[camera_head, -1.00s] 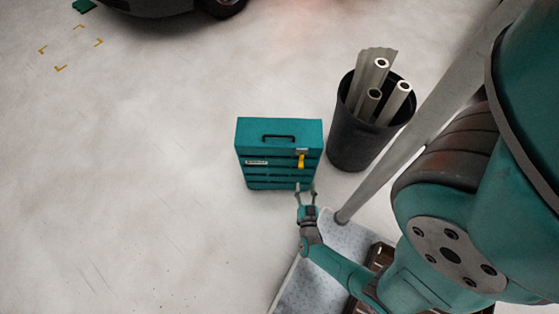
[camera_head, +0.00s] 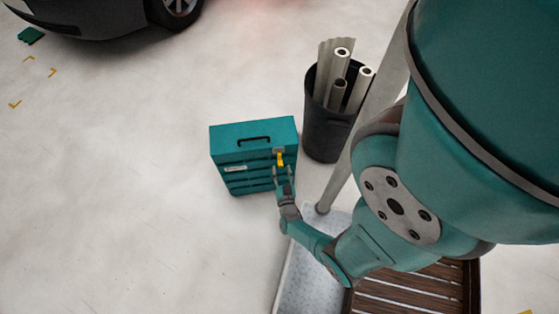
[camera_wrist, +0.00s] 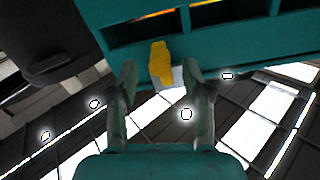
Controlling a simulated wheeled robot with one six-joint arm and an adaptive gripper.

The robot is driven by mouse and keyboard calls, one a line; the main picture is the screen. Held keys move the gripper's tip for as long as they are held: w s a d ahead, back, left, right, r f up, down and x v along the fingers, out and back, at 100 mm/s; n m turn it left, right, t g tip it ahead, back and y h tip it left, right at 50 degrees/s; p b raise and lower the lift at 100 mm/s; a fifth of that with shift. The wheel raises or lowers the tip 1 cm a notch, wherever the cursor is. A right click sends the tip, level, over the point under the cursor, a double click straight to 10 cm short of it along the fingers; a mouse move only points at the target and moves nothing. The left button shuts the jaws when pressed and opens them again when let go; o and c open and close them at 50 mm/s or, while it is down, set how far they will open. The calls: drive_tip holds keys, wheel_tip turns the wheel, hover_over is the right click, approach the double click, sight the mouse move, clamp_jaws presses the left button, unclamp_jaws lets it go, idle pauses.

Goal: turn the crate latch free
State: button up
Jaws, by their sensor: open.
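The teal crate (camera_head: 240,137) stands upright on the floor, with a black handle on top and slotted openings in its front. Its yellow latch (camera_head: 280,158) hangs from a small metal plate at the upper right of the front. My gripper (camera_head: 283,172) is open in front of the crate, just below the latch in the head view. In the wrist view the yellow latch (camera_wrist: 161,65) appears between the two spread fingertips, roughly centred. Neither finger visibly touches it. I cannot tell the exact depth gap between fingertips and latch.
A black bin (camera_head: 325,137) holding several pale rolls and tubes stands right of the crate. A grey post (camera_head: 338,185) rises beside my arm. A slatted brown pallet (camera_head: 420,292) lies at the lower right. A dark car (camera_head: 110,15) is at the top left.

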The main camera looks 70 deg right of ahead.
sight(280, 161)
drive_tip(key=shift+x, duration=2.55)
clamp_jaws()
